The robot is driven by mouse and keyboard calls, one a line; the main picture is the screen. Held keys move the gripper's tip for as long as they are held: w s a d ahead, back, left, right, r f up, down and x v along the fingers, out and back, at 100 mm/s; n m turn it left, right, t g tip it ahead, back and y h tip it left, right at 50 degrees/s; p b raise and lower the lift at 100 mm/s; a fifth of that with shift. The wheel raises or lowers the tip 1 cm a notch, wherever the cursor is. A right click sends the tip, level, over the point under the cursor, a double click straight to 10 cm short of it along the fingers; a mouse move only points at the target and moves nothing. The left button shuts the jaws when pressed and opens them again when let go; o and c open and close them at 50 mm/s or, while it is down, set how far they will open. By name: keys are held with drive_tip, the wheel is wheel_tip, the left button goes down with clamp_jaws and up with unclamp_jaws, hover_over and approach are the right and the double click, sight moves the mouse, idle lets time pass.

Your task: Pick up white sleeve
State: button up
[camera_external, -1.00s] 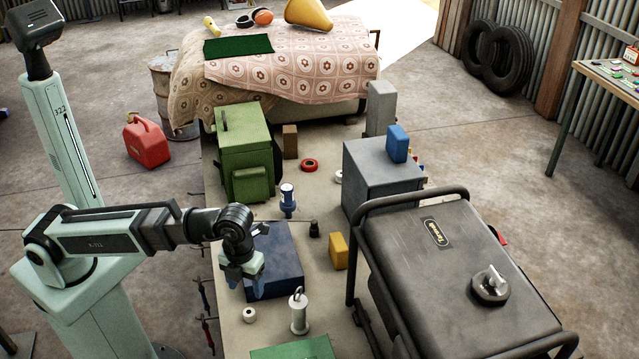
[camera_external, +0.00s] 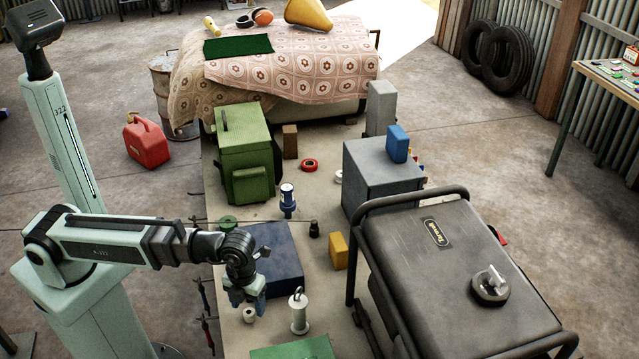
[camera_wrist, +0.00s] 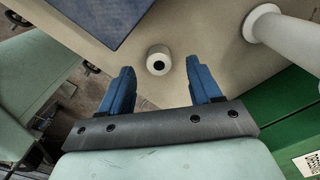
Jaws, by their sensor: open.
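The white sleeve (camera_external: 249,314) is a short white ring-shaped cylinder standing on the bench top (camera_external: 232,338). In the wrist view the sleeve (camera_wrist: 158,61) shows its dark central hole and lies a little beyond the fingertips, roughly midway between them. My gripper (camera_external: 246,299) is open and empty, with blue fingers, just above and behind the sleeve in the external view. In the wrist view my gripper (camera_wrist: 162,77) has its fingers spread wider than the sleeve. Neither finger visibly touches it.
A dark blue box (camera_external: 281,262) lies behind the sleeve. A white cylinder with a hook (camera_external: 299,313) stands to its right. A green box (camera_external: 292,348) is at the front. A black generator (camera_external: 455,270) stands at the right. The bench's left edge is close to the sleeve.

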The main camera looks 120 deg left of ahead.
sight(249, 312)
drive_tip(key=shift+f, duration=1.65)
drive_tip(key=shift+c, duration=0.2)
drive_tip(key=c, duration=1.1)
drive_tip(key=shift+o, duration=0.2)
